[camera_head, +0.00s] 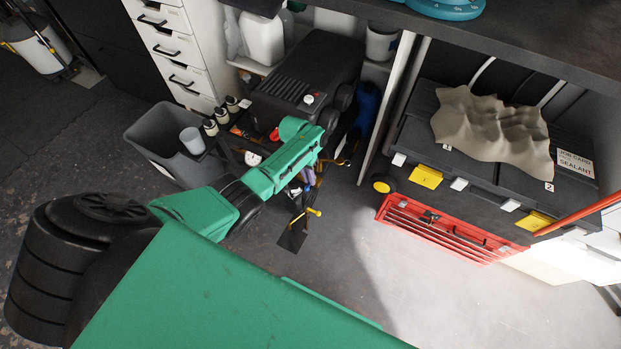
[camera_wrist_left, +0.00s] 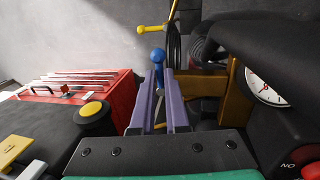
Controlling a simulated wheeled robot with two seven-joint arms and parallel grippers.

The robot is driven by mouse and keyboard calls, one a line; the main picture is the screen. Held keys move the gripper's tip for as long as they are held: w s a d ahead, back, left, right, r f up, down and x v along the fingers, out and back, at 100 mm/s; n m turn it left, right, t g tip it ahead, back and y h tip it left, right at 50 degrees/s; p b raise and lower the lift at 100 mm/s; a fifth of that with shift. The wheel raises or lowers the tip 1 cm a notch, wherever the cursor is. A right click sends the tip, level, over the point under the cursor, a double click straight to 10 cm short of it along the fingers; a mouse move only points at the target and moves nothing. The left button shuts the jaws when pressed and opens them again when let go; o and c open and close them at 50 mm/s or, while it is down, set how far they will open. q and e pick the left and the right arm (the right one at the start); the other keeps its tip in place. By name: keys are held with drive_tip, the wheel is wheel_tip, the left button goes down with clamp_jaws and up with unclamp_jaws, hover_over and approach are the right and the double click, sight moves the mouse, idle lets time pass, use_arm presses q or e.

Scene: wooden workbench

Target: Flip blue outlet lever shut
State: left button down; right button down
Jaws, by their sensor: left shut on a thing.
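The blue outlet lever shows in the left wrist view as a blue ball knob (camera_wrist_left: 158,55) with a short stem below it. My left gripper (camera_wrist_left: 162,76) has its two purple fingers closed about this lever, with the ball showing at the fingertips. In the head view my left gripper (camera_head: 306,177) reaches down beside the black compressor (camera_head: 305,75), and my green arm hides much of the valve area. My right gripper is in neither view.
A yellow lever (camera_wrist_left: 152,29) stands beyond the blue knob, near brass fittings (camera_wrist_left: 200,88). A white dial gauge (camera_wrist_left: 267,80) is at the right. A red toolbox (camera_head: 440,232) and a grey bin (camera_head: 165,145) flank the area. The floor in front is clear.

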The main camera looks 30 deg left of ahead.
use_arm(q)
drive_tip(key=c, duration=0.9)
unclamp_jaws()
drive_tip(key=a+r+p, duration=0.1)
drive_tip(key=r, duration=0.3)
drive_tip(key=a+r+p, duration=0.1)
drive_tip(key=r+p, duration=0.1)
drive_tip(key=r, duration=0.3)
drive_tip(key=a+r+p, duration=0.1)
drive_tip(key=r+p, duration=0.1)
drive_tip(key=r, duration=0.3)
drive_tip(key=shift+r, duration=0.1)
